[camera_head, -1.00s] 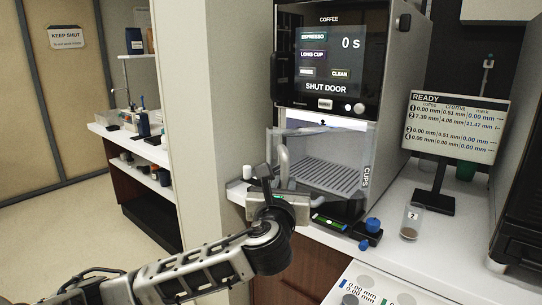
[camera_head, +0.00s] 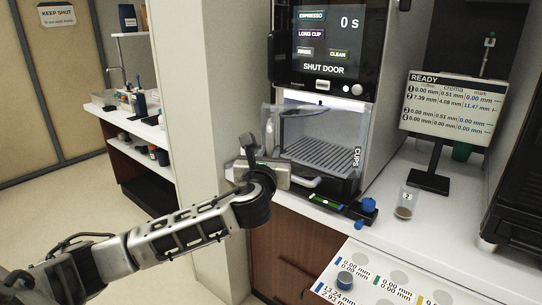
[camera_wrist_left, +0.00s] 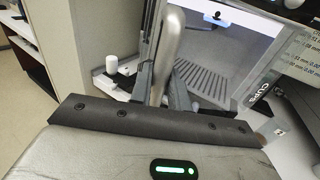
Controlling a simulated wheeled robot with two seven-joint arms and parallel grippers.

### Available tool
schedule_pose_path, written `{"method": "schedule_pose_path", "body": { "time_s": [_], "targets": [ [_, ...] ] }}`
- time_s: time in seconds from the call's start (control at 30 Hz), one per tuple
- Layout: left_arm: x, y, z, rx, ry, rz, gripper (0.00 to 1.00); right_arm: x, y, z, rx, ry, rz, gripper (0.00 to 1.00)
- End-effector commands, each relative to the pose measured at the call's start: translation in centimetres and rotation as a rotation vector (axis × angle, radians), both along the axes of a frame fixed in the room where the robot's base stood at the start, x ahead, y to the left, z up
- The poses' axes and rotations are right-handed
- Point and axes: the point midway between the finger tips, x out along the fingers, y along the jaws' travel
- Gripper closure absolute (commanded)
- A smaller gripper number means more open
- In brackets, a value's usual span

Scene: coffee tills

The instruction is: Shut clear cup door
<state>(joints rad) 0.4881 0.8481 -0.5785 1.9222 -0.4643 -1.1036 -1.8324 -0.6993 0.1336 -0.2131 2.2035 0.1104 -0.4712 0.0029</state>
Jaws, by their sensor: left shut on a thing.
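The clear cup door (camera_head: 280,122) is a see-through panel at the front of the coffee machine's lower bay. It stands at least partly open, and the screen above reads "SHUT DOOR". My left gripper (camera_head: 268,145) is at the door's left side, in front of the bay. In the left wrist view, a rounded grey handle bar (camera_wrist_left: 169,42) rises between the dark fingers of my left gripper (camera_wrist_left: 158,88), which are shut on it. The handle is mostly hidden by my gripper in the head view. My right gripper is not in view.
The coffee machine (camera_head: 325,50) stands on a white counter (camera_head: 420,225). A wall corner (camera_head: 190,100) is close left of my gripper. A blue-knobbed item (camera_head: 367,208), a small clear cup (camera_head: 406,205) and a display stand (camera_head: 430,180) are to the right.

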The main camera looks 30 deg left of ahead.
Motion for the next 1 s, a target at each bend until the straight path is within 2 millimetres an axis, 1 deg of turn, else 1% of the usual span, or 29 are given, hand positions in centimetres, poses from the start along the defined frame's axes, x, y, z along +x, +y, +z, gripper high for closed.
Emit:
{"method": "schedule_pose_path", "body": {
  "time_s": [0.03, 0.17, 0.63, 0.8, 1.0],
  "targets": [
    [0.0, 0.2, 0.5, 0.004, -0.010, 0.007, 1.00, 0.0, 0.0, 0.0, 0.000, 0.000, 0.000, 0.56],
    [0.4, 0.6, 0.6, 0.005, -0.010, 0.008, 1.00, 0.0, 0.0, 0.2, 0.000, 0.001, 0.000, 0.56],
    [4.0, 4.1, 0.6, 0.004, -0.010, 0.007, 1.00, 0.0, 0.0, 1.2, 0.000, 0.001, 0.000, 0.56],
    [4.4, 4.5, 0.5, 0.002, -0.010, 0.006, 1.00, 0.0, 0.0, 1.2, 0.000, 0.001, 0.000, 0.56],
    [4.4, 4.6, 0.5, 0.002, -0.010, 0.007, 1.00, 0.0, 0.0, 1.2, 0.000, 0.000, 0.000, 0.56]
  ]
}}
